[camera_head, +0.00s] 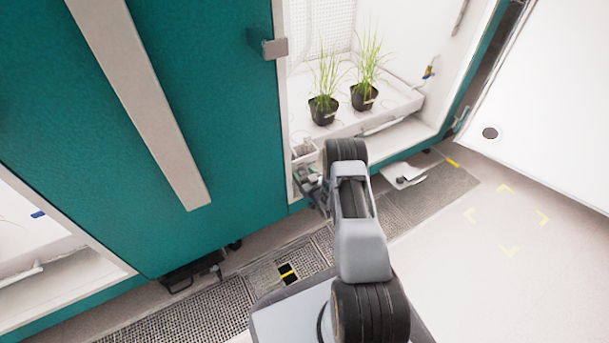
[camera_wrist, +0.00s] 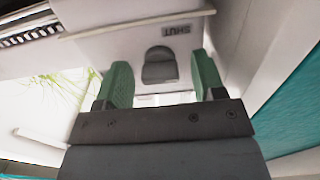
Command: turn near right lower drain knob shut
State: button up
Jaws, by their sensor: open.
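My gripper (camera_wrist: 162,72) shows in the wrist view with its two green fingers open. A dark grey knob (camera_wrist: 160,66) with a rounded top lies between the fingers in the picture. Gaps show on both sides of it, so I see no contact. The knob sits on a pale panel, with a label reading SHUT (camera_wrist: 176,30) upside down beside it. In the head view my gripper (camera_head: 310,184) is low at the near corner of the open chamber, partly behind my arm. The knob cannot be made out there.
Two potted grass plants (camera_head: 323,109) stand on a white tray (camera_head: 402,98) in the open chamber. A teal door (camera_head: 220,110) with a long handle is at the left. Floor grating (camera_head: 205,311) runs along the chambers.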

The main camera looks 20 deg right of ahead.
jog(key=s+d+p, duration=0.1)
jog(key=s+p, duration=0.4)
jog(key=s, duration=0.8)
jog(key=shift+s+d, duration=0.3)
jog(key=shift+s, duration=0.05)
